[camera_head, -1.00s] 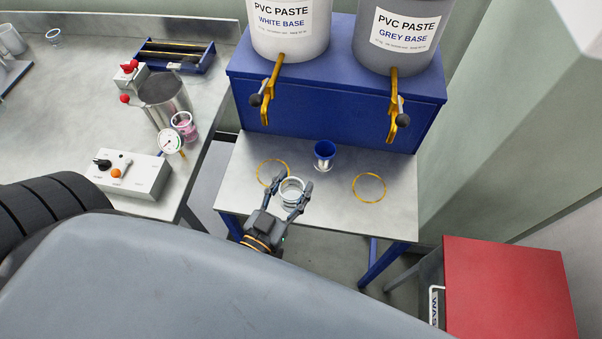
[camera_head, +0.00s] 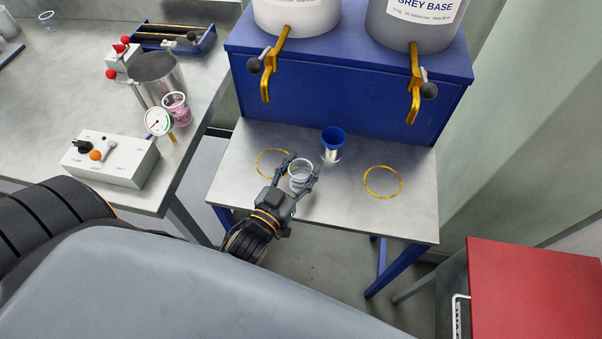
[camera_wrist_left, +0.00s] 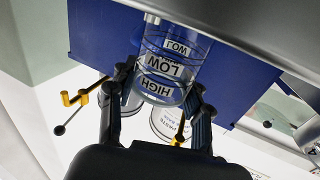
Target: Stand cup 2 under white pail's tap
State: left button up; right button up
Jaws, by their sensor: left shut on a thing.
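My left gripper (camera_head: 296,171) is shut on a clear cup (camera_head: 301,176) at the bench's middle front. My right gripper is not in view.
A second yellow ring (camera_head: 383,196) lies to the right, below the grey pail's tap (camera_head: 414,90). The small bench's (camera_head: 350,215) front right is clear.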

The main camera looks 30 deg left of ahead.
pick_arm(q)
jog(key=shift+f, duration=0.15)
jog(key=o, duration=1)
